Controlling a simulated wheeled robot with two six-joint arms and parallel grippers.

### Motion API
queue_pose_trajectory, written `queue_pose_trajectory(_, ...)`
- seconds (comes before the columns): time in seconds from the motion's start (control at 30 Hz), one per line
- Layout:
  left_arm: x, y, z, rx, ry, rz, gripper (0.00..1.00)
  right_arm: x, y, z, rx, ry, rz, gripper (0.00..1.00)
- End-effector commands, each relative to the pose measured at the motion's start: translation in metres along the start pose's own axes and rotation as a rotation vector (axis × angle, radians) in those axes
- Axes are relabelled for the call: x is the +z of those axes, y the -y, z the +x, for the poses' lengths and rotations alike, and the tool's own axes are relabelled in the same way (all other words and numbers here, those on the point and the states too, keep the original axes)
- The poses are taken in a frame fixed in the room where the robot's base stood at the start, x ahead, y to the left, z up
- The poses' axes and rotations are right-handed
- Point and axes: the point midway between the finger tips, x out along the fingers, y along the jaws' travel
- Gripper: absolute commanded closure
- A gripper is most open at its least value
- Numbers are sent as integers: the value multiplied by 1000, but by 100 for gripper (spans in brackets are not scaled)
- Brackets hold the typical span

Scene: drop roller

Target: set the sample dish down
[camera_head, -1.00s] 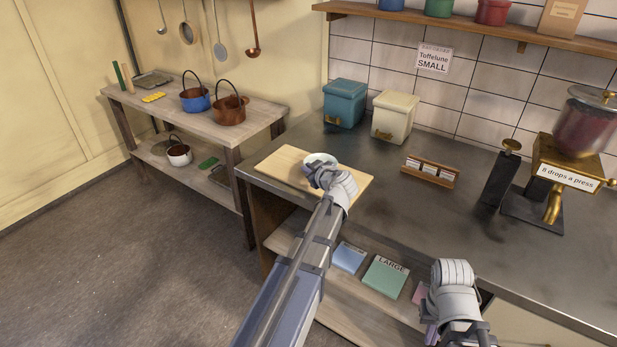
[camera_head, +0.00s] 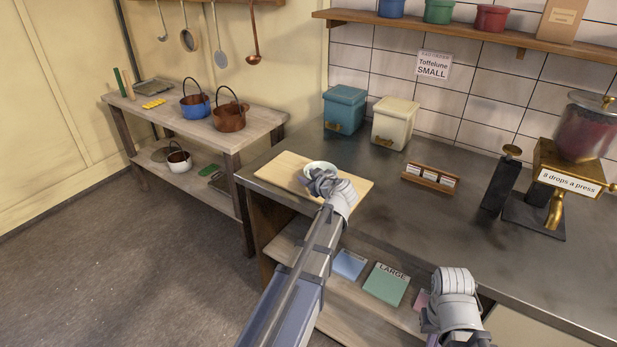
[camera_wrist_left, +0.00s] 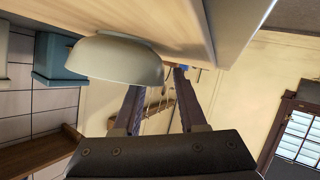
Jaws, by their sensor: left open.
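The sample dish (camera_head: 320,166) is a small pale round bowl on the wooden board (camera_head: 284,172) at the left end of the metal counter. My left gripper (camera_head: 322,181) is at the near side of the dish. In the left wrist view, which is turned over, the dish (camera_wrist_left: 115,60) has its base against the board (camera_wrist_left: 215,30). The open fingers (camera_wrist_left: 158,84) are apart, with their tips close to the dish's rim; whether one touches it I cannot tell. My right gripper (camera_head: 455,315) is low at the front, its fingers not clear.
A teal tin (camera_head: 344,108) and a cream tin (camera_head: 394,122) stand behind the board. A wooden card rack (camera_head: 430,179) and a brass dropper machine (camera_head: 570,150) stand to the right. Bare counter lies between. A side table (camera_head: 235,136) holds pots.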

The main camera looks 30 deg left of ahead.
Motion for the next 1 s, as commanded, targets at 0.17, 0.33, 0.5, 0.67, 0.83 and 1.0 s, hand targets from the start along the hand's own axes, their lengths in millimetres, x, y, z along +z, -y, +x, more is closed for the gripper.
queue_pose_trajectory(0.17, -4, 0, -25, 1, 1, 1, 59, 1, -1, -13, 0, 0, 0, 100)
queue_pose_trajectory(0.33, -5, 0, -62, 3, 1, 2, 59, 2, -3, -27, 0, 0, 0, 100)
queue_pose_trajectory(0.5, -4, 0, -93, 3, 1, 1, 59, 2, -4, -39, 0, 0, 1, 100)
queue_pose_trajectory(0.67, -3, 0, -112, 2, 0, 1, 59, 3, -4, -45, 0, 0, 0, 100)
queue_pose_trajectory(0.83, -2, 0, -120, 0, 0, 0, 59, 3, -4, -47, 0, 0, 0, 100)
queue_pose_trajectory(1.0, -1, 0, -121, 0, 0, 0, 59, 3, -4, -47, 0, 0, 0, 100)
